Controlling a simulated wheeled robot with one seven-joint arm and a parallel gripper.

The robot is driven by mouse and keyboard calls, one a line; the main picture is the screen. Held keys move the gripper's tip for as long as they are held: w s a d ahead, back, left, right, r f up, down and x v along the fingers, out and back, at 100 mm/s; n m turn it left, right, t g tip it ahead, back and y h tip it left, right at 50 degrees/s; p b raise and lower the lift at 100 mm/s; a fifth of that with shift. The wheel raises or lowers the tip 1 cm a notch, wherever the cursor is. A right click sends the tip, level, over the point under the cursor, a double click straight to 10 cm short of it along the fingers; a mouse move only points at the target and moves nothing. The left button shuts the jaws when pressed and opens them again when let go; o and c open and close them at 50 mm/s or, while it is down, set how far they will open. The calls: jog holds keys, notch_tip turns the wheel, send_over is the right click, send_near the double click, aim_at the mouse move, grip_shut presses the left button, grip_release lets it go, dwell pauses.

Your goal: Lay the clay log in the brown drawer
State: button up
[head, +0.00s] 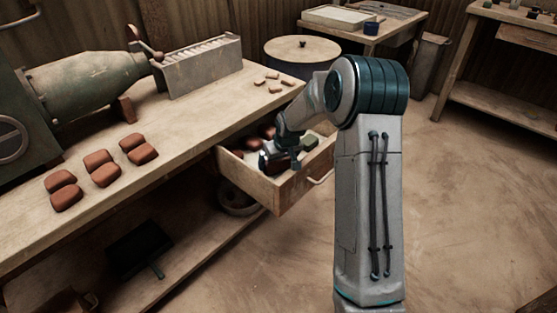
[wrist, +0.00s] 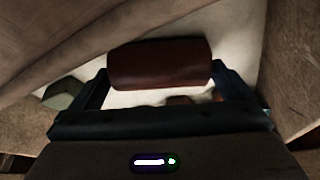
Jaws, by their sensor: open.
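The wooden brown drawer (head: 296,190) is pulled out from under the workbench, in the middle of the head view. My gripper (head: 280,164) is down at the drawer, with its arm reaching in from the right. In the wrist view a dark reddish-brown clay log (wrist: 158,64) lies crosswise between the two fingertips of my gripper (wrist: 160,76). The jaws are open, and the log spans most of the gap. The pale drawer floor shows below it; I cannot tell whether the log touches it. In the head view the gripper hides most of the log.
A green block (head: 311,142) and other reddish-brown pieces (head: 250,142) lie in the drawer. Several brown clay pieces (head: 101,162) sit on the workbench (head: 190,125) beside a green press machine (head: 85,82). A round-topped drum (head: 302,48) stands behind. The floor at right is clear.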

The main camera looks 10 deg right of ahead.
jog(key=p+v, duration=0.2)
jog(key=v, duration=1)
jog(key=s+r+m+g, duration=0.1)
jog(key=s+r, duration=0.2)
jog(key=s, duration=1.2)
jog(key=s+a+r+m+g+h, duration=0.1)
jog(key=s+r, duration=0.2)
jog(key=s, duration=1.3)
jog(key=shift+s+r+m+g, duration=0.25)
jog(key=shift+m+g, duration=0.15)
